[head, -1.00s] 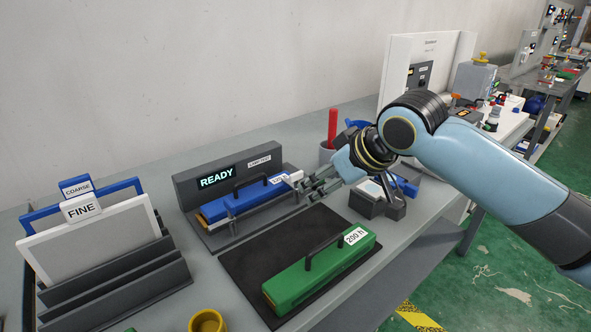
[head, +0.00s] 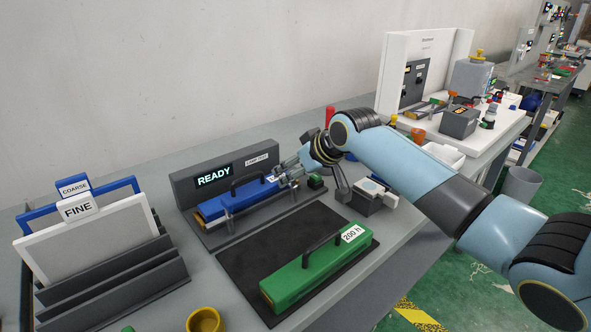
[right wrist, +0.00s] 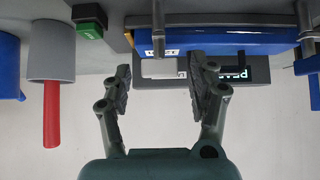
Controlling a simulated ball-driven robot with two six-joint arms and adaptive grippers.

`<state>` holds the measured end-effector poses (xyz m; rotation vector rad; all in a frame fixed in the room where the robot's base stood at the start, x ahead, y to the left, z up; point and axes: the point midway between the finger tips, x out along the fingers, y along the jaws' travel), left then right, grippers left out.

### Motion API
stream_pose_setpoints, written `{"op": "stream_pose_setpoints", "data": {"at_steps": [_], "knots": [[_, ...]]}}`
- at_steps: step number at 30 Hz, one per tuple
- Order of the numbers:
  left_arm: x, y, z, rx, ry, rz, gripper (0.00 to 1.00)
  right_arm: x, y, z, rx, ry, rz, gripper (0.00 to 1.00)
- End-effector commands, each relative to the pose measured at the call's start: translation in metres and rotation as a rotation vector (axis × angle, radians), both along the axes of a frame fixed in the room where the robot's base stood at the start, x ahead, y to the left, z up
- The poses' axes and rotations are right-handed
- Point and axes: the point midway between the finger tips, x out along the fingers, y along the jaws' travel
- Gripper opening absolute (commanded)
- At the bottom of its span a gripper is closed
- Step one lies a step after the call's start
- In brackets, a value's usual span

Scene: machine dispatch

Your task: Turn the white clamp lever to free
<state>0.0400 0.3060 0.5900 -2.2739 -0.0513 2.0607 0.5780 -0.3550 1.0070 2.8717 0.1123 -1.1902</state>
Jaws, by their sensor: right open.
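A blue block with a black handle (head: 240,199) lies in the grey fixture with the READY display (head: 213,176). It also shows in the right wrist view (right wrist: 230,45). I cannot tell whether a finger touches the lever. My left gripper is not in view.
A green block (head: 318,265) lies on a dark mat in front. A small box with a green top (head: 316,182) and a grey device (head: 368,196) stand right of the fixture. A red handle (right wrist: 50,115) rises from a grey cup (right wrist: 52,58). A panel rack (head: 115,270) stands left.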

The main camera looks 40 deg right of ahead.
Motion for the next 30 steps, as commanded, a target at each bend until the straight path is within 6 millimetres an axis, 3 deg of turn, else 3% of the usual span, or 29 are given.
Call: {"op": "stream_pose_setpoints", "data": {"at_steps": [6, 19, 30], "knots": [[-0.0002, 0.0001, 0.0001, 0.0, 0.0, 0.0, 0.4, 0.0001, 0.0, -0.0003, 0.0, 0.0, 0.0, 0.6], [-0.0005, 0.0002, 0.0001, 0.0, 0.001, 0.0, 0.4, -0.0001, 0.0, -0.0001, 0.001, 0.0, -0.001, 0.04], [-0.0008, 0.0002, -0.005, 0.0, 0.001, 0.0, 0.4, 0.0003, -0.0014, -0.0009, 0.001, 0.0, 0.066, 0.04]]}}
